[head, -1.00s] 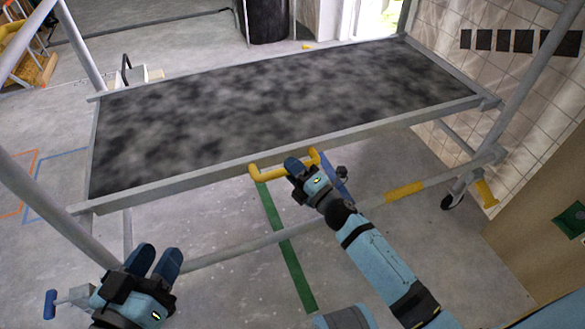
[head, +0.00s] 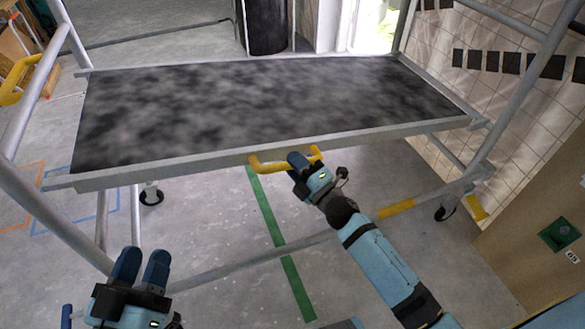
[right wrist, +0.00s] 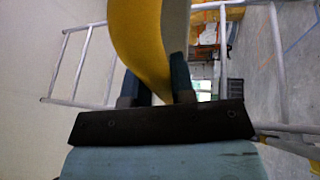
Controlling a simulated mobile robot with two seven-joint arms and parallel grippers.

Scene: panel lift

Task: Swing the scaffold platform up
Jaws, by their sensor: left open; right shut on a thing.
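The scaffold platform (head: 250,108) is a dark mottled panel in a grey metal rim, spanning the scaffold frame in the head view. A yellow handle (head: 268,165) sticks out from the middle of its near edge. My right gripper (head: 303,163) is shut on this handle, at its right part. In the right wrist view the yellow handle (right wrist: 145,45) fills the space between the dark fingers (right wrist: 157,88). My left gripper (head: 141,268) is open and empty at the lower left, below the platform's near left corner and apart from it.
Grey scaffold tubes (head: 45,215) stand at the left and right of the platform. A lower tube (head: 235,260) crosses beneath it, with yellow marking at the right. Castors (head: 151,195) stand on the floor. A tan cabinet (head: 535,225) is at the right. A black bin (head: 267,28) stands behind.

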